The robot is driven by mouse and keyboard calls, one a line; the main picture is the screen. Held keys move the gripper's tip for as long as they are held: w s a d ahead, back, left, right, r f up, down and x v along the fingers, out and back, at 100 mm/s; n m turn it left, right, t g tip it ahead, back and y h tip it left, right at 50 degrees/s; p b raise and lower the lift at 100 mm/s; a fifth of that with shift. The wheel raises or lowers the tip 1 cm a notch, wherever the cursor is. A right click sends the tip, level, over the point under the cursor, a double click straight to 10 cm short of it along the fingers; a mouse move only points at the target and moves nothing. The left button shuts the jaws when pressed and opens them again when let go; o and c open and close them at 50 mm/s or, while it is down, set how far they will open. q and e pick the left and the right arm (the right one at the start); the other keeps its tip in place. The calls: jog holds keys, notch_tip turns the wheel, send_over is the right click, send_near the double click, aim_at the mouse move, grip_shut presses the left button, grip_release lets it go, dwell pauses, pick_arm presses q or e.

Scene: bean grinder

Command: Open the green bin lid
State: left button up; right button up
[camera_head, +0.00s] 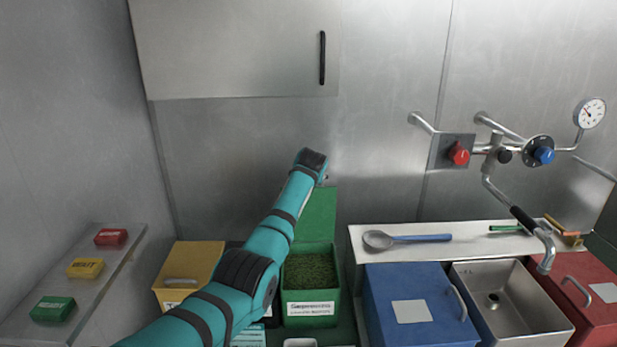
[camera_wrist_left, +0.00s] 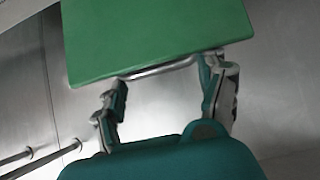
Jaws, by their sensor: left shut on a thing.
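The green bin (camera_head: 311,308) stands in the row of bins at the lower middle of the head view, filled with green granules. Its green lid (camera_head: 320,212) is up, standing roughly upright at the bin's back edge. My left arm reaches across the bin's left side to the lid's top. In the left wrist view, my left gripper (camera_wrist_left: 166,72) is shut on the metal handle (camera_wrist_left: 160,69) of the green lid (camera_wrist_left: 155,35), with a finger near each end of it. In the head view the fingers are mostly hidden by my wrist. My right gripper is not in view.
A yellow bin (camera_head: 190,264) stands left of the green one, partly behind my arm. A counter (camera_head: 470,245) with a spoon (camera_head: 405,239), a blue bin (camera_head: 415,292), a sink (camera_head: 505,310) and a red bin (camera_head: 590,285) lie right. A wall cabinet (camera_head: 235,50) hangs above.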

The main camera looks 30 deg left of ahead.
pick_arm(q)
jog(key=shift+f+g, duration=0.3)
jog(key=shift+f, duration=0.3)
jog(key=o, duration=1.7)
jog(key=shift+d, duration=0.1)
jog(key=shift+c, duration=0.2)
jog(key=shift+o, duration=0.3)
jog(key=shift+w, duration=0.1)
jog(key=shift+r, duration=0.15)
jog(key=v, duration=1.2)
